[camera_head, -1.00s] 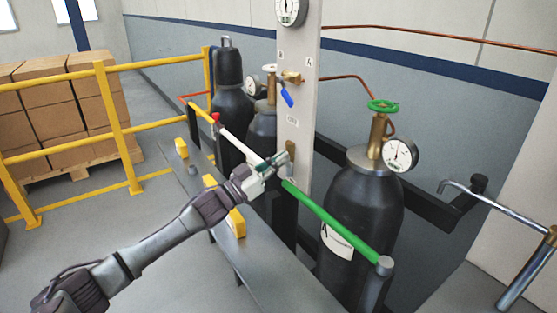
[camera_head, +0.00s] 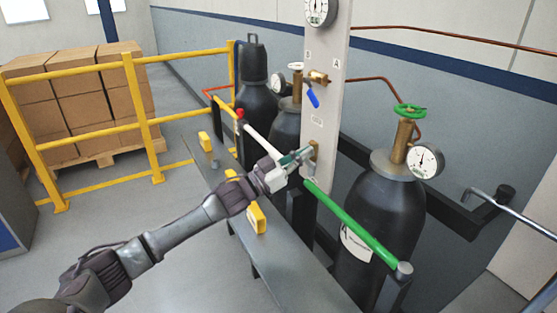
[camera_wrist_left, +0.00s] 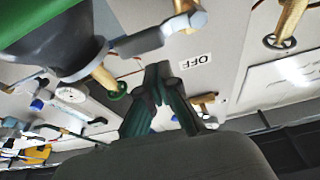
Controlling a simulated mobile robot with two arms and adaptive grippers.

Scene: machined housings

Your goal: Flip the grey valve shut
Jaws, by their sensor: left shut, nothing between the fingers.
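The grey valve has a brass body (camera_head: 314,148) low on the pale upright panel (camera_head: 325,90); my gripper largely covers its handle there. In the left wrist view its grey lever (camera_wrist_left: 140,42) runs from the brass stem at the top edge toward the left. My left gripper (camera_head: 303,154) is shut and empty, its teal fingers close to the valve. In the left wrist view the fingertips of the left gripper (camera_wrist_left: 158,72) appear below the lever, with a gap in the picture; contact cannot be told. An OFF label (camera_wrist_left: 195,60) sits beside them. My right gripper is not in view.
A blue-handled valve (camera_head: 313,99) sits higher on the panel. A green bar (camera_head: 350,223) crosses in front of a dark cylinder (camera_head: 385,225) with a green handwheel (camera_head: 410,110). A white bar with a red tip (camera_head: 240,113) and yellow rails (camera_head: 95,136) stand left.

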